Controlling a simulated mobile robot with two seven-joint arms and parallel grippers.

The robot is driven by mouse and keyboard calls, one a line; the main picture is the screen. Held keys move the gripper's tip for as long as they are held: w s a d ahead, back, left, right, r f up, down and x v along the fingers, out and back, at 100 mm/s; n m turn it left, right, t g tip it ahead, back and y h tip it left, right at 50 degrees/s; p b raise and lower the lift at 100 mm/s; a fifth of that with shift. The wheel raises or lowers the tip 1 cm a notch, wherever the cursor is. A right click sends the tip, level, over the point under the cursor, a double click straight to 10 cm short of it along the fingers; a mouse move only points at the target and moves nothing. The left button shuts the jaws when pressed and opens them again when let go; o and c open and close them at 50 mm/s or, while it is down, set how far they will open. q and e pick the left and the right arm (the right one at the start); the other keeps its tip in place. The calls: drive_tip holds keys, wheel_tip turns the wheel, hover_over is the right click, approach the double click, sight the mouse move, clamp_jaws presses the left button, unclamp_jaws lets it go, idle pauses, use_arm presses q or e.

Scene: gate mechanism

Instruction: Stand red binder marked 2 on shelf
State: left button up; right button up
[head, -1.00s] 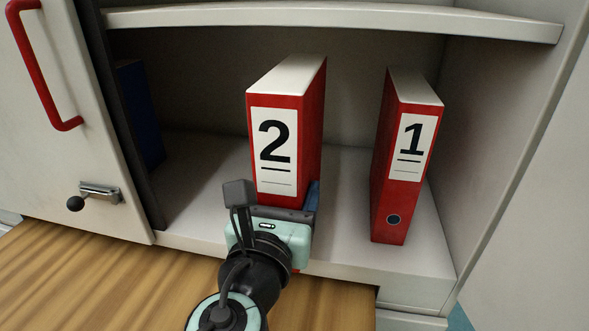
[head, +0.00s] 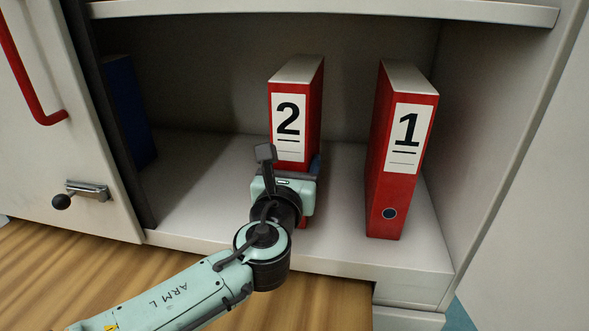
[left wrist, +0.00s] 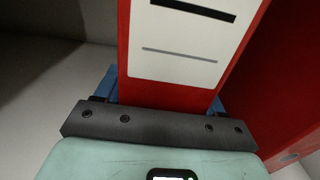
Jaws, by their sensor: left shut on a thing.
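The red binder marked 2 (head: 313,110) is upright in the open cabinet bay, over the white shelf (head: 205,200). Its white label faces me. My left gripper (head: 294,170) is shut on the lower part of its spine. In the left wrist view the binder (left wrist: 170,95) sits between the blue fingers of the gripper (left wrist: 165,90). The binder's bottom is mostly hidden by the gripper, so I cannot tell whether it touches the shelf. My right gripper is not in view.
The red binder marked 1 (head: 388,190) stands upright to the right, with a gap between the two. A dark blue item (head: 130,110) stands at the left wall. An upper shelf board (head: 330,9) runs above. Free shelf room lies to the left.

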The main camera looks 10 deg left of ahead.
use_arm(q)
drive_tip(key=shift+r, duration=0.2)
drive_tip(key=o, duration=1.6)
drive_tip(key=shift+f, duration=0.2)
drive_tip(key=shift+o, duration=0.2)
drive_tip(key=shift+r, duration=0.1)
drive_tip(key=s, duration=1.2)
